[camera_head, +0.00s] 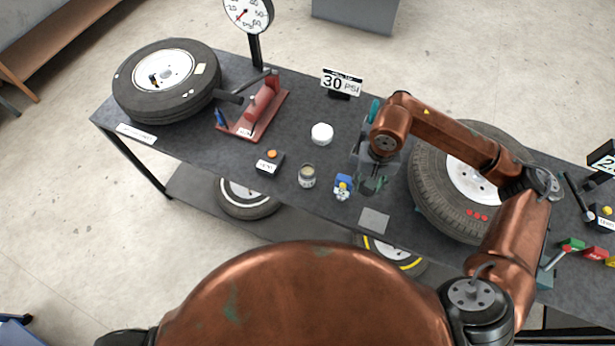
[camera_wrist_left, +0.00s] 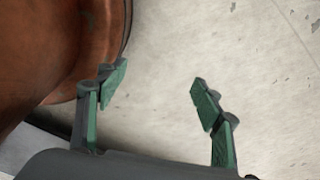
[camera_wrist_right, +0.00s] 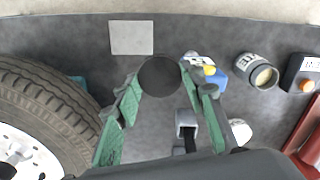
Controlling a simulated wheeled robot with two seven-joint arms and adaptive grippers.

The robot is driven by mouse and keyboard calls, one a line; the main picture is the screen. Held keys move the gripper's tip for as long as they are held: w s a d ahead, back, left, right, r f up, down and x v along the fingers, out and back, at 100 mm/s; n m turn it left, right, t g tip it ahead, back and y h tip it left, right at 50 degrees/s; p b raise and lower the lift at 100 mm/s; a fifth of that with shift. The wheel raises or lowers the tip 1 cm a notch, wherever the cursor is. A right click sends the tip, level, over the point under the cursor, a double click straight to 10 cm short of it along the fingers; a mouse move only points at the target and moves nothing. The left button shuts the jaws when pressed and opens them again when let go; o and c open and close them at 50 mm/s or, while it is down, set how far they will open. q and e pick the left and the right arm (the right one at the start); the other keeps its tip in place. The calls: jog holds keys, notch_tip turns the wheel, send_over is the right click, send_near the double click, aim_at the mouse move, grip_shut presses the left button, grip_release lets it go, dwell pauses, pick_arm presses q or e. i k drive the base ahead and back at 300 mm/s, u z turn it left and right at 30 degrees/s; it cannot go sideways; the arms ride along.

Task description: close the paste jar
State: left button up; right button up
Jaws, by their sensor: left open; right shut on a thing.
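The paste jar (camera_head: 307,176) stands upright and open on the dark bench, with pale paste showing at its mouth. In the right wrist view the jar (camera_wrist_right: 257,72) is right of my right gripper and apart from it. My right gripper (camera_head: 372,184) is over the bench, to the right of the jar in the head view. It is shut on a dark round disc, which looks like the jar's lid (camera_wrist_right: 160,76), between its fingertips. My left gripper (camera_wrist_left: 158,88) is open and empty over the floor, beside my copper body. The head view does not show its fingers.
A blue-and-white item (camera_head: 343,187) stands between the jar and my right gripper. A white round tub (camera_head: 321,133) is behind the jar, and a button box (camera_head: 269,163) is left of it. A grey square pad (camera_head: 374,221) lies near the front edge.

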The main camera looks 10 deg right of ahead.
aim_at(306, 174)
jog(key=u, duration=2.25)
jog(key=k, duration=0.85)
jog(key=z, duration=1.7)
